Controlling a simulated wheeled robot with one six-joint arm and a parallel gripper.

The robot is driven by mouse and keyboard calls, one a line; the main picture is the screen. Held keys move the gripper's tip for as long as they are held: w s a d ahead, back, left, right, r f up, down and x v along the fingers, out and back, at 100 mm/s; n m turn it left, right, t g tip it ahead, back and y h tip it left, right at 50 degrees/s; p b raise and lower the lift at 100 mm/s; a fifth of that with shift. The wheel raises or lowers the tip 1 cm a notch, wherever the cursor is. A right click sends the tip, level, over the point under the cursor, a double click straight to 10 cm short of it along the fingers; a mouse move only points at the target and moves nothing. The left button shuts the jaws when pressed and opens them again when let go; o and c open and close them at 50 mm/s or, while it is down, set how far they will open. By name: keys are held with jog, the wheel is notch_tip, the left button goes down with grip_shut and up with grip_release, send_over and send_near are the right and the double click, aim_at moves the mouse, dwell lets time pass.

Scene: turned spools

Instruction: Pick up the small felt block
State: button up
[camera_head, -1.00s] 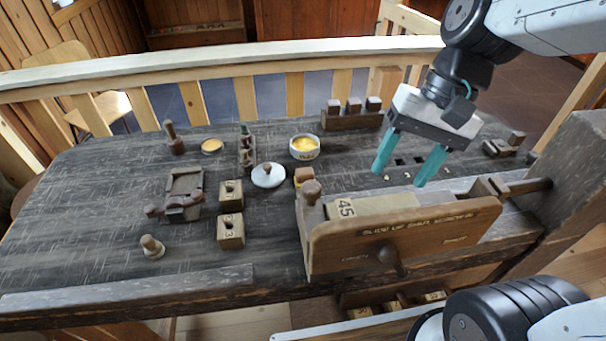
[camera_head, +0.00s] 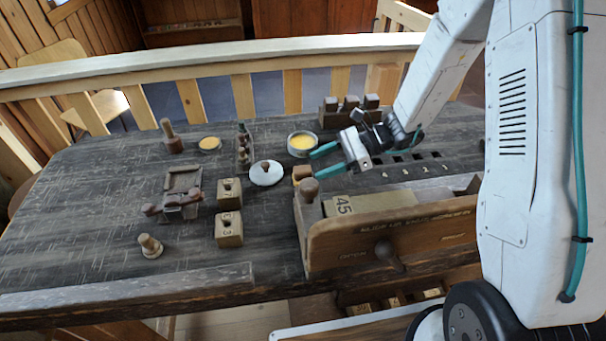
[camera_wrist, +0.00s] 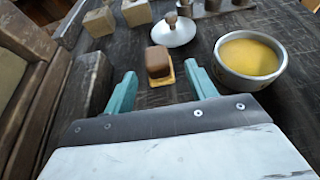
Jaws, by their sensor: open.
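The small felt block (camera_head: 301,173) is a brown block with a yellow-orange layer underneath. It sits on the dark table, left of the gripper and beside the wooden vise's knob. In the wrist view the felt block (camera_wrist: 158,62) is just ahead of and between the two teal fingertips, with gaps on both sides. My gripper (camera_head: 314,166) is open and empty, its fingers pointing left toward the block. The wrist view shows the gripper (camera_wrist: 160,74) fingers apart. I cannot tell exactly how high the fingertips are above the table.
A bowl with yellow contents (camera_head: 302,144) stands close behind the fingers. A white lidded disc (camera_head: 266,175) lies left of the block. The wooden vise (camera_head: 400,235) with a knob (camera_head: 309,190) is in front. Numbered blocks (camera_head: 229,229) stand farther left.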

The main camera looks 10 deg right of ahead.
aim_at(294, 176)
jog(key=x, duration=0.7)
jog(key=shift+s+a+f, duration=0.1)
jog(key=shift+s+f, duration=0.05)
jog(key=shift+s, duration=0.05)
jog(key=shift+c, duration=0.3)
jog(key=c, duration=1)
jog(key=shift+o, duration=0.2)
